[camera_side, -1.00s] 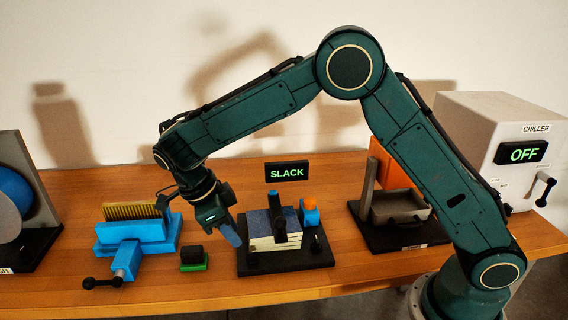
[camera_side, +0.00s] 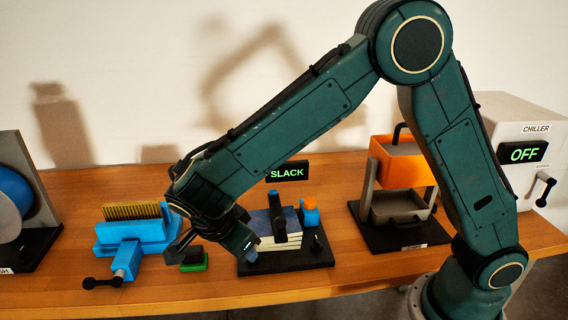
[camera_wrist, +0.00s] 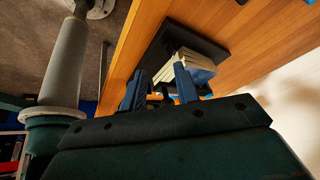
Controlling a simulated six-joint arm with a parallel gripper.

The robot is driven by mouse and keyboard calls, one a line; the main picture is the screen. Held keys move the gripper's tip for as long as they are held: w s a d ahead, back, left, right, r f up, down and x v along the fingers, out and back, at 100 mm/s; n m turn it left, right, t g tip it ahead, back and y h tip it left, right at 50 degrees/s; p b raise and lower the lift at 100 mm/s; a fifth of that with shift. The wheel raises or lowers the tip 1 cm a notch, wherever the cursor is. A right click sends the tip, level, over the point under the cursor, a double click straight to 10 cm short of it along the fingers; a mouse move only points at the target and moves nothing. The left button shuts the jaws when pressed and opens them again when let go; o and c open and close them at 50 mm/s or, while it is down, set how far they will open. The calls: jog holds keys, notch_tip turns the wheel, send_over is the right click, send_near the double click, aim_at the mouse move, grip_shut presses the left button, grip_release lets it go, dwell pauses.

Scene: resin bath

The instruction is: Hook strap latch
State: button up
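The strap station (camera_side: 300,258) has a black base bearing a stack of pale slabs (camera_side: 284,238) with a blue top. A dark upright strap part (camera_side: 279,222) with a blue tip stands over the stack. Beside it on the right is a blue piece with an orange top (camera_side: 310,212). A sign behind reads SLACK (camera_side: 287,171). My gripper (camera_side: 252,252) is low at the base's left front, close to the stack; I cannot tell whether it touches. In the wrist view its two blue fingers (camera_wrist: 160,76) stand apart, with the slab stack (camera_wrist: 198,64) just beyond. I see nothing held. The latch itself is not clear.
A blue vise (camera_side: 130,243) with a yellow brush and a small green-and-black block (camera_side: 194,259) lie left of my gripper. An orange tipping container (camera_side: 400,162) over a tray and a chiller reading OFF (camera_side: 523,152) stand right. The wooden bench front is clear.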

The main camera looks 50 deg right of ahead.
jog(key=s+r+n+t, duration=0.2)
jog(key=s+n+t, duration=0.4)
jog(key=n, duration=0.6)
jog(key=shift+s+r+t+y, duration=0.25)
jog(key=shift+r+t+y, duration=0.1)
jog(key=shift+t, duration=0.15)
jog(key=shift+f, duration=0.1)
jog(key=shift+x, duration=6.8)
grip_shut()
